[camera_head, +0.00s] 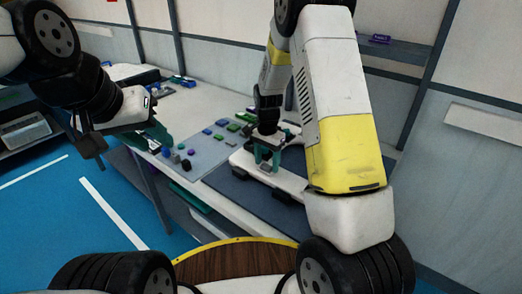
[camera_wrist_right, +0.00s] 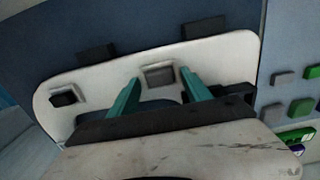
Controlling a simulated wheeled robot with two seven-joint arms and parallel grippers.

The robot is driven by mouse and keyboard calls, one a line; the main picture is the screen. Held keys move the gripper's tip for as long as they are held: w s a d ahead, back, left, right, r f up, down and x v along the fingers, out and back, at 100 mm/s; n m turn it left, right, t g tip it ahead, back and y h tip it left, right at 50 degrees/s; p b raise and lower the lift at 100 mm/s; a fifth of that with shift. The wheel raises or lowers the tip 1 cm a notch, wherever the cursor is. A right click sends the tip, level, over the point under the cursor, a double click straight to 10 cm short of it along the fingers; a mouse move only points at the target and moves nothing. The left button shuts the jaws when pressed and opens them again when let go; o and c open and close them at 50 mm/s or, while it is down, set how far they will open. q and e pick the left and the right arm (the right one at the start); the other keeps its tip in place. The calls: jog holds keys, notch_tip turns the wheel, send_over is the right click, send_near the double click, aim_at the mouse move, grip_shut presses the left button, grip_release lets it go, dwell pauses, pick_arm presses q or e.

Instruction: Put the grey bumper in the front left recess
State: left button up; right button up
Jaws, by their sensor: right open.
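A white toilet seat (camera_wrist_right: 215,57) lies on the dark mat; it also shows in the head view (camera_head: 290,181). In the right wrist view, a grey bumper (camera_wrist_right: 158,75) appears to sit in a framed recess near the seat's edge. A darker block (camera_wrist_right: 62,98) sits in another recess further left. My right gripper (camera_wrist_right: 161,80) is open over the seat, one teal fingertip on each side of the grey bumper, with visible gaps. In the head view my right gripper (camera_head: 267,157) points down at the seat. My left gripper (camera_head: 158,134) is off to the left; its finger gap is unclear.
Dark blocks (camera_wrist_right: 97,53) and (camera_wrist_right: 197,28) lie at the seat's outer edge. A grey sheet (camera_head: 208,152) left of the seat carries several blue, green, grey and dark pieces. The dark blue mat (camera_head: 238,191) has free room. A wall shelf (camera_head: 400,52) stands behind.

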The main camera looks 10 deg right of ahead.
aim_at(267, 165)
jog(key=s+d+r+n+t+y, duration=0.1)
jog(key=s+r, duration=0.1)
jog(key=r, duration=0.7)
jog(key=s+r+n, duration=0.1)
jog(key=s+r, duration=0.1)
jog(key=r, duration=0.8)
jog(key=s+r+n+t, duration=0.2)
jog(key=s+r+n, duration=0.1)
jog(key=s, duration=0.7)
jog(key=s+d+r+n+t+y, duration=0.1)
jog(key=s+r+n+t, duration=0.2)
jog(key=s+r, duration=0.3)
jog(key=s+n, duration=0.1)
jog(key=s, duration=0.4)
jog(key=shift+d+r+n, duration=0.2)
jog(key=shift+d+n, duration=0.05)
jog(key=shift+n, duration=0.05)
